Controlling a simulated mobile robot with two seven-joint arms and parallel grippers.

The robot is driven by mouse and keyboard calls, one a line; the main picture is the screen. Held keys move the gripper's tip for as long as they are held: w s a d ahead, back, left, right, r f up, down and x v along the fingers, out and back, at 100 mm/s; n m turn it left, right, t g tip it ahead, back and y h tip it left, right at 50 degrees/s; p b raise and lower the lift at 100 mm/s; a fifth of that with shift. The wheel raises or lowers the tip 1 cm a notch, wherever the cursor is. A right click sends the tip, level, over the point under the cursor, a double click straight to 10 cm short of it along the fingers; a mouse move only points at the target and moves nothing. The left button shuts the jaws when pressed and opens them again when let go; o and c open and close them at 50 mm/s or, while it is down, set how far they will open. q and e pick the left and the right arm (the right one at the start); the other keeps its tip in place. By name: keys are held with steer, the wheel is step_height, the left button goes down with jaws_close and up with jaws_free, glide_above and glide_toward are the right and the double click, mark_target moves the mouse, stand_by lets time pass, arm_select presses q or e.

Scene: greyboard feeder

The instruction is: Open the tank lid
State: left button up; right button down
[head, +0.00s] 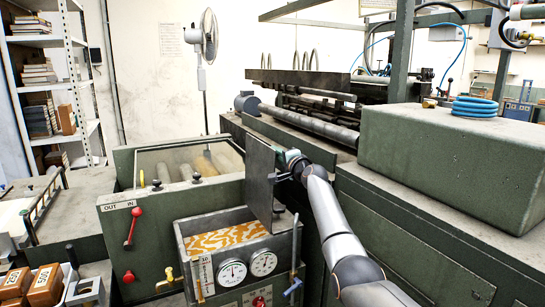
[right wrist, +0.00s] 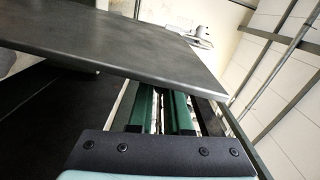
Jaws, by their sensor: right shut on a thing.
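The tank (head: 183,243) is a grey metal box at the front of the green machine, with an orange-and-white patterned surface (head: 225,237) visible inside. Its lid (head: 260,180) is a dark grey plate standing upright along the tank's right side, so the tank's top is uncovered. My right gripper (head: 287,160) is at the lid's upper right edge and is shut on the lid. In the right wrist view the lid (right wrist: 130,45) spans the top of the picture, with the green fingers (right wrist: 160,103) at its edge. My left gripper is not in view.
Two round gauges (head: 232,273), a red lever (head: 132,228) and a blue-handled lever (head: 293,285) are on the machine's front. A trough with rollers (head: 190,168) lies behind the tank. A large green housing (head: 450,165) with a coiled blue hose (head: 475,106) stands right.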

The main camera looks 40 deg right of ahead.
steer(key=shift+d+f, duration=0.15)
steer(key=shift+d, duration=0.05)
stand_by(0.3)
steer(key=c, duration=0.9)
jaws_free()
steer(key=shift+s+a, duration=0.1)
steer(key=shift+s, duration=0.1)
steer(key=shift+v, duration=6.1)
